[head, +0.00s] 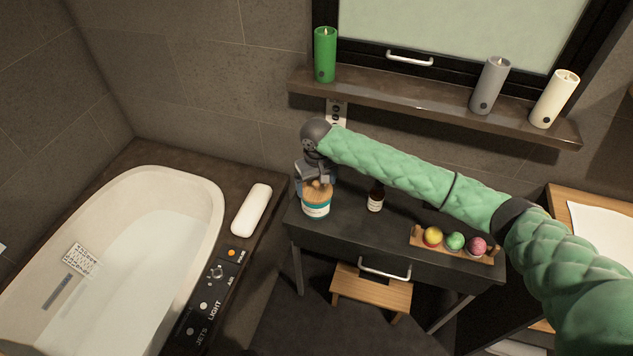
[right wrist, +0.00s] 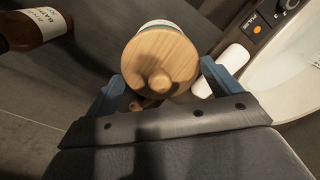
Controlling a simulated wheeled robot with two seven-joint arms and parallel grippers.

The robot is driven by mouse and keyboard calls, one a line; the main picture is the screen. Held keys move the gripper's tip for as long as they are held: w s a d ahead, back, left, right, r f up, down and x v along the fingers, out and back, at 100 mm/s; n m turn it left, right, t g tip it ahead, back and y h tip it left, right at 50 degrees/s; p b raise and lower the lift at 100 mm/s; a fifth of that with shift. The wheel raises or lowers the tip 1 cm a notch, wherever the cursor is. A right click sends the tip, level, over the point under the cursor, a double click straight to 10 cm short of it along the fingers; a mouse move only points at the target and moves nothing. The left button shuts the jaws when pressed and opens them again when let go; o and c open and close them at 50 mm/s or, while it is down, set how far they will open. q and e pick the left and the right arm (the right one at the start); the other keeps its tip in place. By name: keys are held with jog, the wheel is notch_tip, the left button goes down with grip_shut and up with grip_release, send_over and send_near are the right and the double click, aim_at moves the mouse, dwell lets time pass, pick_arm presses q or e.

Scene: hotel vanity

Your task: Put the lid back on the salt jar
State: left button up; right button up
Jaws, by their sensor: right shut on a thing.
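The salt jar (head: 315,208), white with a teal label, stands at the left end of the dark vanity table (head: 345,238). Its round wooden lid (head: 317,193), with a knob, sits over the jar's mouth, and I cannot tell whether it is fully seated. My right gripper (head: 316,180) reaches down over the jar from behind. A sliver of the jar (right wrist: 160,23) shows beyond the lid. My left gripper is out of view.
A brown bottle (head: 376,198) stands just right of the jar. A wooden holder (head: 424,243) with three coloured balls is further right. A bathtub (head: 120,185) with a white roll (head: 252,210) on its surround lies left. Candles stand on the shelf (head: 420,100) above.

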dwell(0.3)
jog(key=o, duration=0.7)
jog(key=shift+r, duration=0.1)
jog(key=shift+r+p, duration=3.4)
jog(key=shift+p, duration=0.15)
grip_shut()
